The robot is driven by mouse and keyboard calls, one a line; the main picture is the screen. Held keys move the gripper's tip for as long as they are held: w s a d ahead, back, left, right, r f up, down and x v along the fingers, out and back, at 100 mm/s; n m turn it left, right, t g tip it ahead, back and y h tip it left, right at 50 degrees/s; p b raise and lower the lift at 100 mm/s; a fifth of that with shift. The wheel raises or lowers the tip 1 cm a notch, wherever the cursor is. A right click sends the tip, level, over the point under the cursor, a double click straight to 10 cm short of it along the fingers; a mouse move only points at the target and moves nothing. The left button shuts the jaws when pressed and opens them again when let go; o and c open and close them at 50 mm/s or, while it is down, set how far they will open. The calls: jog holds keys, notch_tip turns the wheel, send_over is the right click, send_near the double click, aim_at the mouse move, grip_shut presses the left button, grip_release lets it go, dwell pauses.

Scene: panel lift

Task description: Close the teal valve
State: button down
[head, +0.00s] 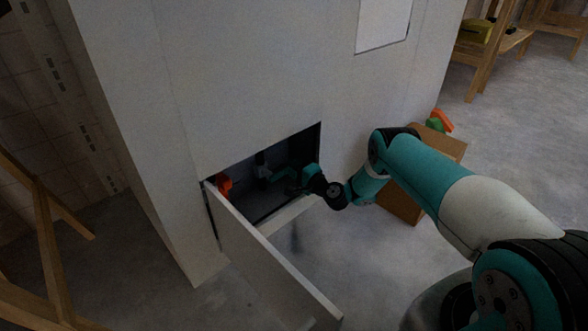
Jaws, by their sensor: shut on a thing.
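The teal valve (279,175) is inside a dark rectangular opening low in a pale wall. Its teal part shows beside a dark pipe or fitting, and its exact handle angle is too small and dim to tell. My gripper (294,184) reaches into the opening from the right. It is shut on the teal valve, and its fingers are dark and hard to make out against the dark interior.
An orange-red part (224,185) sits at the opening's left. A pale panel (270,255) stands swung out from the left edge. A brown box (403,203) with an orange and green object (438,122) stands right. A wooden frame (45,235) is far left.

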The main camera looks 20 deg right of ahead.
jog(key=shift+a+f, duration=0.1)
jog(key=c, duration=0.8)
grip_release()
jog(key=shift+c, duration=0.2)
jog(key=shift+s, duration=0.15)
jog(key=p+v, duration=1.7)
jog(key=shift+p, duration=0.35)
